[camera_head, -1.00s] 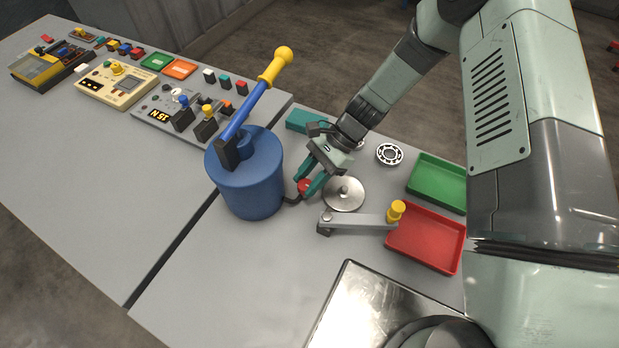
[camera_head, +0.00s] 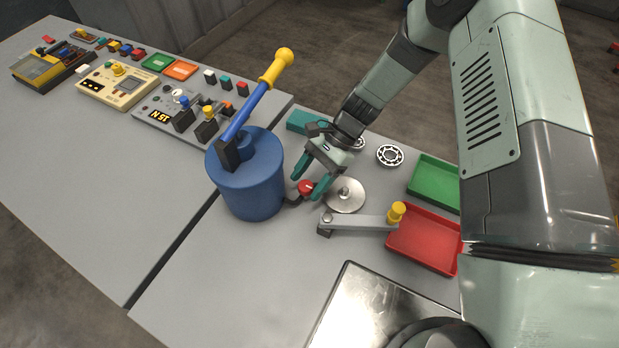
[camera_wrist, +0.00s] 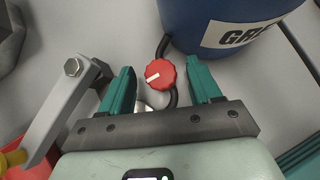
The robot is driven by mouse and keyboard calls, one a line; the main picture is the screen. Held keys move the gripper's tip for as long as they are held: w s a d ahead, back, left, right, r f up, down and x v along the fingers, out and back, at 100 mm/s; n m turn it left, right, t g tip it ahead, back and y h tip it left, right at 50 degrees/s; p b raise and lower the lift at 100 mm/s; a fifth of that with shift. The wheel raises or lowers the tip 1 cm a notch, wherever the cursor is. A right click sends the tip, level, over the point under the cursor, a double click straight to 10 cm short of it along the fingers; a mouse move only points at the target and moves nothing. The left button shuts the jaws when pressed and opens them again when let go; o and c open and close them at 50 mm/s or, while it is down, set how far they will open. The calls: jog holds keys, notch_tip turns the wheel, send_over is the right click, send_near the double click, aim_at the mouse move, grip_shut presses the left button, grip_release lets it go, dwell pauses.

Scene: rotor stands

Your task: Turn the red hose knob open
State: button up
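The red hose knob (camera_head: 306,187) sits on a dark hose at the foot of the blue drum, on its right side. In the wrist view the knob (camera_wrist: 160,73) is round and ridged, with a white mark running nearly sideways. My gripper (camera_head: 307,186) is open over the knob, its two teal fingers on either side. In the wrist view the gripper (camera_wrist: 160,66) shows a clear gap between each finger and the knob. The black hose (camera_wrist: 163,46) runs from the knob to the drum; part of it is hidden below the knob.
The blue drum (camera_head: 250,190) with a blue and yellow lever stands close left of the gripper. A metal disc (camera_head: 346,196) and a grey crank arm (camera_head: 360,221) with a yellow knob lie close right. Red (camera_head: 425,262) and green (camera_head: 436,158) trays are further right.

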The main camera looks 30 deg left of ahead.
jog(key=v, duration=1)
jog(key=shift+w+r, duration=0.25)
jog(key=shift+r, duration=0.1)
jog(key=d+r+n+t, duration=0.1)
jog(key=d+r+t, duration=0.1)
jog(key=d+r, duration=0.45)
jog(key=d+r+n+t+h, duration=0.1)
jog(key=d+r+t, duration=0.2)
jog(key=r, duration=0.6)
jog(key=d+r+n+t, duration=0.1)
jog(key=d+r+t, duration=0.1)
jog(key=d+r, duration=0.35)
jog(key=s+d+r+n+t+h, duration=0.1)
jog(key=s+d+r+t+h, duration=0.1)
jog(key=s+d+r+t, duration=0.5)
jog(key=s+d+r, duration=0.5)
jog(key=s+d, duration=0.1)
jog(key=s, duration=0.2)
jog(key=shift+n, duration=0.4)
